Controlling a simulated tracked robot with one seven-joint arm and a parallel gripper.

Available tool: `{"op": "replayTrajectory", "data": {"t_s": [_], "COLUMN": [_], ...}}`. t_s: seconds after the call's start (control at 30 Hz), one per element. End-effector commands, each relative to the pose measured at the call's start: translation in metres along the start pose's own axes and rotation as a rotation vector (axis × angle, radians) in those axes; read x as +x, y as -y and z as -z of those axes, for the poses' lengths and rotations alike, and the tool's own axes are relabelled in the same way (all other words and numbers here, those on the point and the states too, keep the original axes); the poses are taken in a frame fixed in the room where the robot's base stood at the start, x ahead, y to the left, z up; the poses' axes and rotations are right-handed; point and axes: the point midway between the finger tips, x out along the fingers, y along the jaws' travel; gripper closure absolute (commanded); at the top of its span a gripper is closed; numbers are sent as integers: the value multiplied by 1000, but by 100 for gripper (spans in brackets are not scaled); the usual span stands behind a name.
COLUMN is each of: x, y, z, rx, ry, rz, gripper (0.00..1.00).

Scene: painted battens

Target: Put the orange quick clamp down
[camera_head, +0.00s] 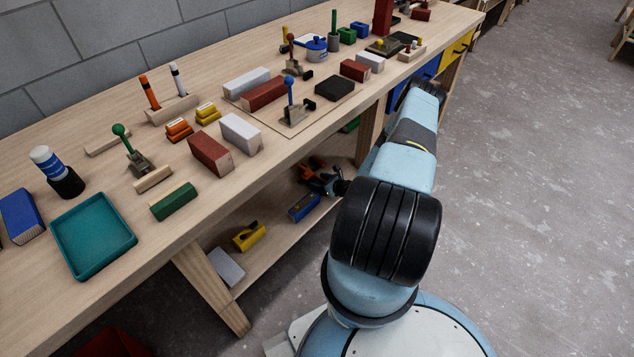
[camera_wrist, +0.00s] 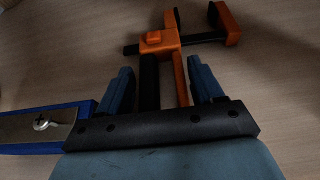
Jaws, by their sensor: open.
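The orange quick clamp (camera_wrist: 173,42) has an orange body, a black bar and an orange jaw at the far right. It appears over the wooden lower shelf (camera_wrist: 75,45) in the wrist view. My gripper (camera_wrist: 160,68) is open, with one blue-grey finger on each side of the clamp's near end and visible gaps beside it. Whether the clamp lies fully flat on the shelf is hard to tell. In the head view the clamp (camera_head: 308,172) shows small and partly hidden under the bench top, with my gripper (camera_head: 328,183) beside it.
A blue tool with a metal plate (camera_wrist: 38,126) lies close to the left of my gripper; it also shows on the shelf (camera_head: 303,207). A yellow block (camera_head: 249,236) and a grey block (camera_head: 226,267) lie farther along. The bench top (camera_head: 300,141) overhangs the shelf, near a wooden leg (camera_head: 369,128).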

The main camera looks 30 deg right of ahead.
Motion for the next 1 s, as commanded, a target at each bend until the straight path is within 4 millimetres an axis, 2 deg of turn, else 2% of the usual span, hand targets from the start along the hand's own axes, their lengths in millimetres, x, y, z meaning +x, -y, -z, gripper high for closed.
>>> {"op": "replayTrajectory", "data": {"t_s": [0.3,0.5,0.7,1.0], "x": [-62,-89,-102,-102], "y": [0,0,0,-1], "z": [0,0,0,0], "rx": [2,0,0,-1], "ry": [-2,-1,-1,-1], "rz": [1,0,1,0], "gripper": [34,34,34,34]}}
